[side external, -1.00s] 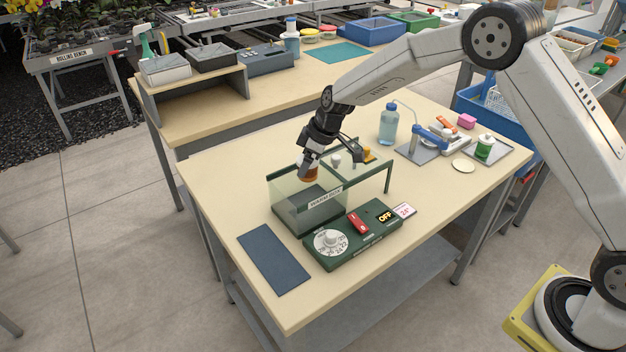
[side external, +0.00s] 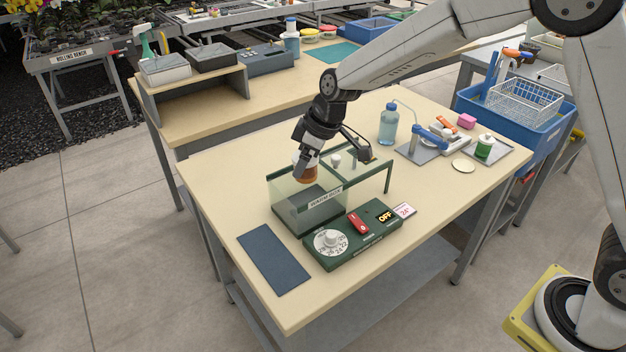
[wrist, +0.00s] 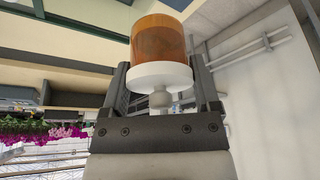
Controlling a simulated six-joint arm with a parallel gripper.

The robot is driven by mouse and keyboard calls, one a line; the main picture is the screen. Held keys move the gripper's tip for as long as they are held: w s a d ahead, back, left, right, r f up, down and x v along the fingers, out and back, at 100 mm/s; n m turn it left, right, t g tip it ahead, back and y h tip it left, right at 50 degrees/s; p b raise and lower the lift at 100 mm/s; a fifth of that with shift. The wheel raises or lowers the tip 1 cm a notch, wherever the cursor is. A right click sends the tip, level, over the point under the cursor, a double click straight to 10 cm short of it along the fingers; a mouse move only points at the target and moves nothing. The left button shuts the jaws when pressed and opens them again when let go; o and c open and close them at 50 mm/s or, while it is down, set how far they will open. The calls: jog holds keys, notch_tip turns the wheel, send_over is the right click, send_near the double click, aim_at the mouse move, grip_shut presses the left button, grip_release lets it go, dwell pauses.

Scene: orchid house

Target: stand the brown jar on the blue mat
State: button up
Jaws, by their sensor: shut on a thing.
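The brown jar (side external: 306,172) is an amber jar with a white lid. My gripper (side external: 307,158) is shut on it and holds it over the glass-walled warming bath, partly in front of its back wall. In the wrist view the amber body (wrist: 159,40) and the white lid (wrist: 161,75) with its knob sit between the two fingers of my gripper (wrist: 160,88). The blue mat (side external: 272,258) lies flat and bare at the table's near left corner, left of the bath and apart from the jar.
The glass-walled bath (side external: 290,212) has a dark floor. Its green control box (side external: 352,236) with dial and OFF display stands in front. A wash bottle (side external: 388,125) stands behind.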

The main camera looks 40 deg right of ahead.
jog(key=s+a, duration=0.3)
jog(key=s, duration=0.6)
jog(key=s+a, duration=0.2)
jog(key=s, duration=0.6)
jog(key=shift+f, duration=2.85)
jog(key=w+a+f, duration=0.1)
jog(key=w+f, duration=0.1)
jog(key=w, duration=0.2)
jog(key=w+a+f, duration=0.2)
jog(key=w+f, duration=0.1)
jog(key=w+a+f, duration=0.1)
jog(key=w+f, duration=0.2)
jog(key=w, duration=0.1)
jog(key=shift+w+a+f, duration=0.15)
jog(key=shift+w+a, duration=0.15)
jog(key=shift+w+a+f, duration=0.15)
jog(key=shift+w+f, duration=0.3)
jog(key=shift+f, duration=0.05)
jog(key=shift+f, duration=0.1)
